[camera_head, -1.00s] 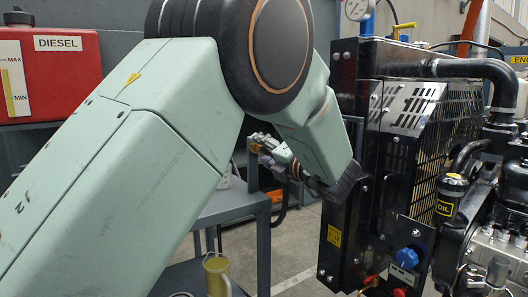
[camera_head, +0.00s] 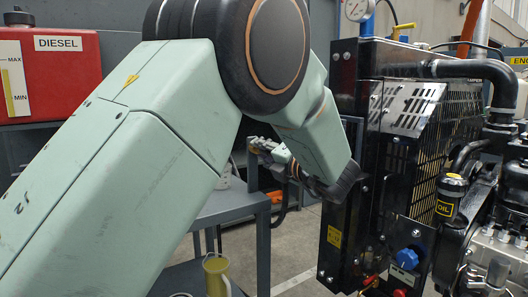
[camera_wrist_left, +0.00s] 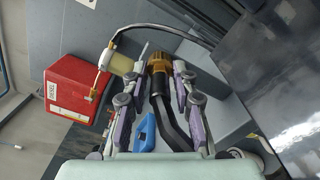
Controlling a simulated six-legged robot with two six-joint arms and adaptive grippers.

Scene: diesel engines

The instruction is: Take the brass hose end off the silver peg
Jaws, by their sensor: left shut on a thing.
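The brass hose end (camera_wrist_left: 158,62) shows in the left wrist view, at the tips of my left gripper (camera_wrist_left: 155,75), with a black hose (camera_wrist_left: 168,118) running back from it between the fingers. The gripper is shut on it. In the head view my left gripper (camera_head: 262,147) is small, above the grey bench and left of the black engine frame; the hose end cannot be made out there. My right gripper is not in view.
A red diesel tank (camera_head: 60,75) is at the upper left. A grey bench (camera_head: 232,204) stands below the gripper. The black radiator frame (camera_head: 345,140) of the engine is close on the right. A blue handle-like thing (camera_wrist_left: 145,132) and a yellowish cylinder (camera_wrist_left: 121,62) are near the fingers.

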